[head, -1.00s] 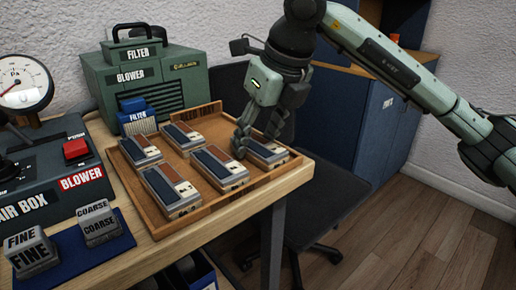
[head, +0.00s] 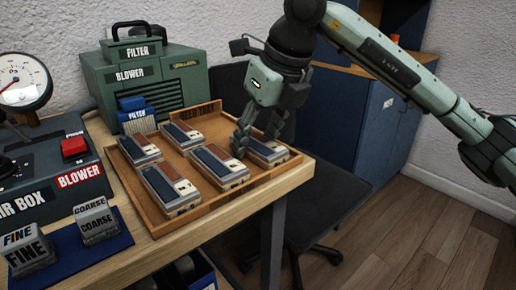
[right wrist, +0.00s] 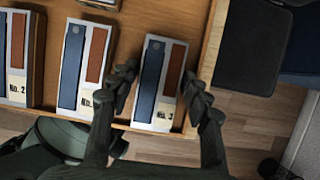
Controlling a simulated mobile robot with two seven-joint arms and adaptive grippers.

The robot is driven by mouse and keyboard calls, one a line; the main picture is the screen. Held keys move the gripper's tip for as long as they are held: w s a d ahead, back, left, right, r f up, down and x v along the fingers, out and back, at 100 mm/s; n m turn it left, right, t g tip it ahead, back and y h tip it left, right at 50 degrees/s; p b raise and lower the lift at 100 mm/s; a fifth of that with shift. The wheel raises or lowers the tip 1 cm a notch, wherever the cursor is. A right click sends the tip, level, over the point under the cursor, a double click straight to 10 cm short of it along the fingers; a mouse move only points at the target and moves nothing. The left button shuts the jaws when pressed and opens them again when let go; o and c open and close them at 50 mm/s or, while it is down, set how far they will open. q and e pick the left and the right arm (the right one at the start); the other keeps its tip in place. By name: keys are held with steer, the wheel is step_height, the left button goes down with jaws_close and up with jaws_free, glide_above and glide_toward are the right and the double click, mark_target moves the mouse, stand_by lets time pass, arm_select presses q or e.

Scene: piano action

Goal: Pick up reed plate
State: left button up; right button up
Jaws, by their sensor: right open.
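Several reed plates sit in the wooden tray (head: 243,192), each a pale block with a blue strip and a brown strip. My right gripper (head: 259,141) is open and points down over the reed plate (head: 268,152) at the tray's right end. In the right wrist view, the fingers of my right gripper (right wrist: 160,84) stand on either side of this reed plate (right wrist: 150,72), with its lower label reading No. Whether the fingers touch it, I cannot tell. My left gripper is not in view.
Another reed plate (right wrist: 73,68) lies close to the left finger. The air box (head: 50,160) and the fine (head: 30,250) and coarse (head: 96,222) blocks are at left. A dark chair (head: 315,205) is at right.

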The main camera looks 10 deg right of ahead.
steer(key=c, duration=0.9)
